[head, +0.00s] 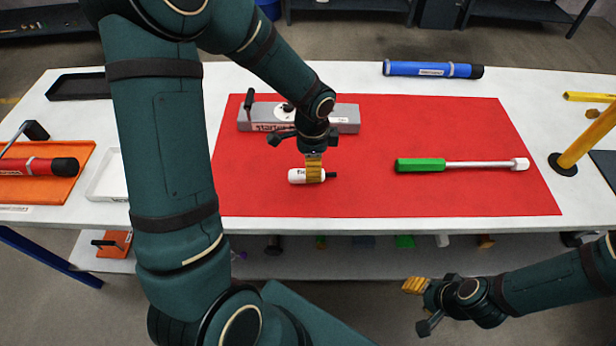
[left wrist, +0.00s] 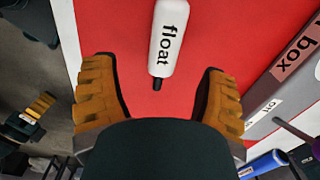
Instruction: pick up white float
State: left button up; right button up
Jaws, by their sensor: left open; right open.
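The white float (head: 298,176) lies on the red mat (head: 450,125), left of the mat's centre. My left gripper (head: 314,170) is over the float's right part and covers some of it in the head view. In the left wrist view the float (left wrist: 169,38), with its printed name, lies ahead between the two orange fingers. My left gripper (left wrist: 157,75) is open, with red mat showing on both sides of the float. My right gripper (head: 415,286) hangs empty in front of the table's edge, away from the float.
A grey box (head: 346,119) stands just behind the float. A green-handled white tool (head: 455,165) lies right on the mat. A blue tube (head: 430,69) lies at the back. A red tube (head: 30,167) sits in an orange tray at left. A yellow post (head: 588,137) stands at right.

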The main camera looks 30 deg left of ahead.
pick_arm(q)
jog(key=shift+a+f+b, duration=0.2)
jog(key=shift+f+b, duration=0.1)
jog(key=shift+f, duration=0.7)
jog(key=shift+a+f+b, duration=0.15)
jog(key=shift+f+b, duration=0.2)
jog(key=shift+f, duration=0.65)
jog(key=shift+a+f+b, duration=0.2)
jog(key=shift+f+b, duration=0.1)
jog(key=shift+f, duration=0.7)
jog(key=shift+s, duration=0.1)
grip_shut()
